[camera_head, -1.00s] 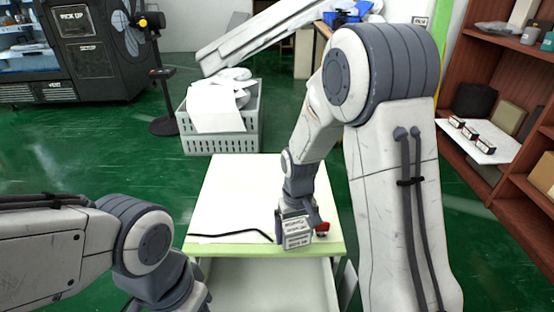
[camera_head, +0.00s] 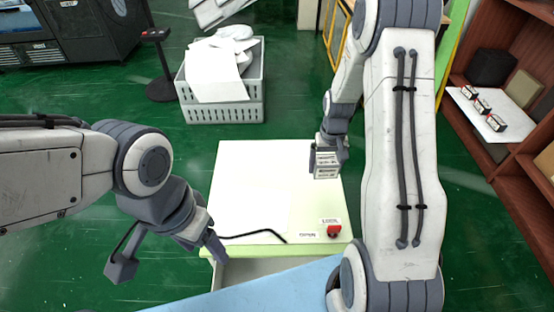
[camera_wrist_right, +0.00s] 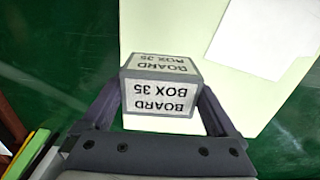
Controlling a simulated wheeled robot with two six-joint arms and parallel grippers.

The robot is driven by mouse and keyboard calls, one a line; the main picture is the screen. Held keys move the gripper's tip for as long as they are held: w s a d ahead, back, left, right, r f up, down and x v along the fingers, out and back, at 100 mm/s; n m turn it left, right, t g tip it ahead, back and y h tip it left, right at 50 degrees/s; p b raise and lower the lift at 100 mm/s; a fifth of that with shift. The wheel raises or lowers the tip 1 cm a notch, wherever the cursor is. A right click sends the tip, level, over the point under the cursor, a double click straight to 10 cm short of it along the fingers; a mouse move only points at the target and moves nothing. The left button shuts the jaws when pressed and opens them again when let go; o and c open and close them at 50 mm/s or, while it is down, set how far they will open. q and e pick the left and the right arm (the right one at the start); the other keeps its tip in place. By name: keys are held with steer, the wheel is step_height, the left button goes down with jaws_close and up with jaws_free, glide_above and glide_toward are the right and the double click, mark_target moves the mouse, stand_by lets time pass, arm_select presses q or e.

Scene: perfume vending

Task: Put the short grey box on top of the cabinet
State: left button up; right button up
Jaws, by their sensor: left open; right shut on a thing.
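The short grey box (camera_head: 327,165), with white "BOARD BOX 35" labels, is held between the fingers of my right gripper (camera_head: 330,152). It is at the far right part of the cabinet top (camera_head: 245,170). I cannot tell whether its underside touches the top. In the right wrist view the box (camera_wrist_right: 160,95) sits between both fingers, with the pale cabinet top (camera_wrist_right: 255,112) behind it. My left gripper (camera_head: 170,258) is open and empty, left of the cabinet's front edge.
A red button (camera_head: 333,231) and a black cable (camera_head: 255,234) are near the cabinet's front edge. A light blue surface (camera_head: 260,288) crosses below. A grey crate (camera_head: 225,112) stands behind, and a brown shelf (camera_head: 510,190) stands right. The cabinet top's middle is clear.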

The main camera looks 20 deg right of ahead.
steer(key=shift+d+r, duration=0.45)
steer(key=shift+d, duration=0.15)
steer(key=shift+d+f+p, duration=0.15)
steer(key=shift+p, duration=0.15)
steer(key=b, duration=0.3)
glide_above(294, 179)
step_height(294, 179, down, 7)
arm_select(q)
steer(key=shift+s+a+f+b, duration=0.1)
steer(key=shift+f+b, duration=0.3)
steer(key=shift+f, duration=0.65)
arm_select(e)
steer(key=shift+f, duration=2)
